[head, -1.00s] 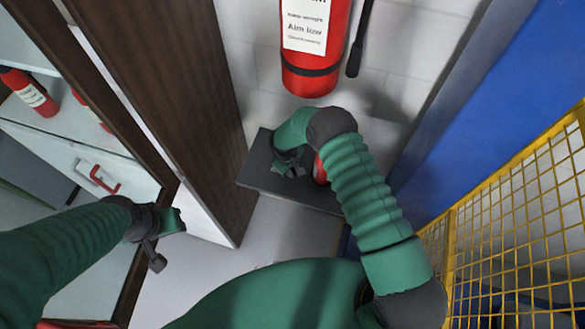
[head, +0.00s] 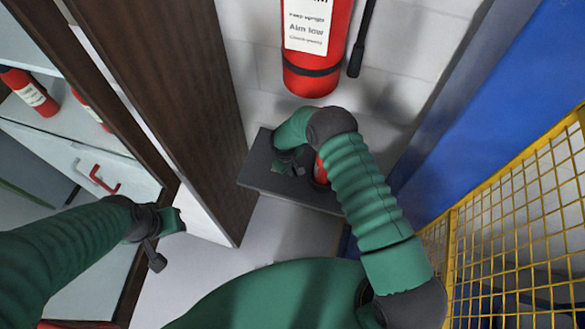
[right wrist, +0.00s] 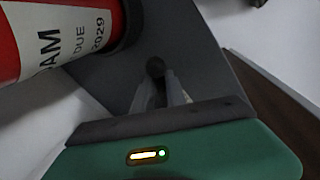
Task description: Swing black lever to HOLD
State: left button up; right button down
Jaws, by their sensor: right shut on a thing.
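The black lever (right wrist: 155,68) shows in the right wrist view as a dark rounded end in front of a dark grey plate (right wrist: 205,60). My right gripper (right wrist: 160,93) is shut on it, with the pale fingers on either side. In the head view my right gripper (head: 293,163) is low over the dark grey plate (head: 265,180), and my own wrist hides the lever there. No HOLD mark can be read. My left gripper (head: 178,220) hangs in front of the cabinet, away from the plate; its finger opening is unclear.
A red cylinder with a white label (right wrist: 40,45) stands close beside my right gripper. A large red extinguisher (head: 312,75) hangs on the wall above. A brown cabinet panel (head: 170,90) is at left, a blue panel (head: 480,110) and yellow mesh (head: 510,210) at right.

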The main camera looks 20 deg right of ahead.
jog(key=shift+s+d+f, duration=0.1)
jog(key=shift+s+f, duration=0.1)
jog(key=shift+s, duration=0.15)
dwell(0.3)
